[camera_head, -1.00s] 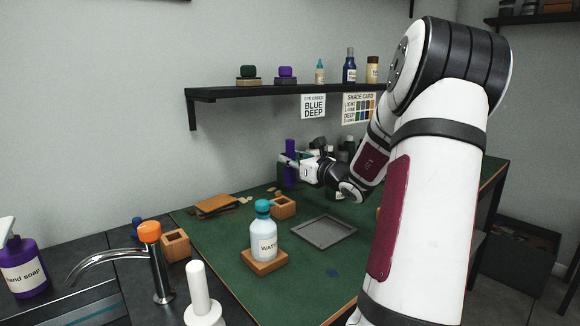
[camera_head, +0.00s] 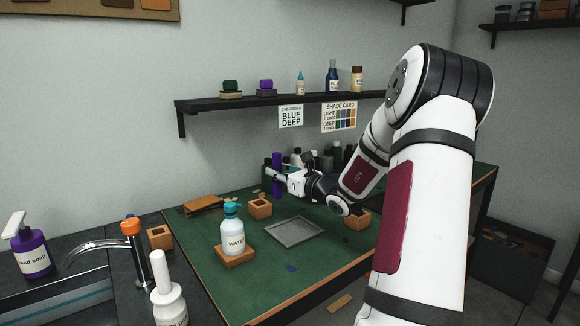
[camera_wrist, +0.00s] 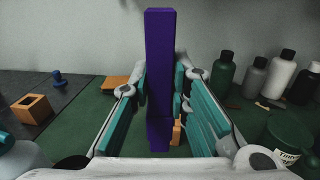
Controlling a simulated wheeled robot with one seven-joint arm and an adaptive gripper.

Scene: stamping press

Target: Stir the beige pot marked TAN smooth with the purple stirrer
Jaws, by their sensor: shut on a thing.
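The purple stirrer (camera_head: 276,177) stands upright in my gripper (camera_head: 283,176), over the back part of the green work surface. In the wrist view the stirrer (camera_wrist: 160,75) is a long square purple bar between the teal-padded fingers of my gripper (camera_wrist: 161,105), which is shut on it. Its lower end is partly hidden by the gripper, and I cannot tell whether it touches anything. I cannot make out a beige pot marked TAN in either view.
Several bottles (camera_wrist: 254,76) stand at the back right, near a dark green labelled container (camera_wrist: 285,142). A shelf (camera_head: 230,103) hangs above.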

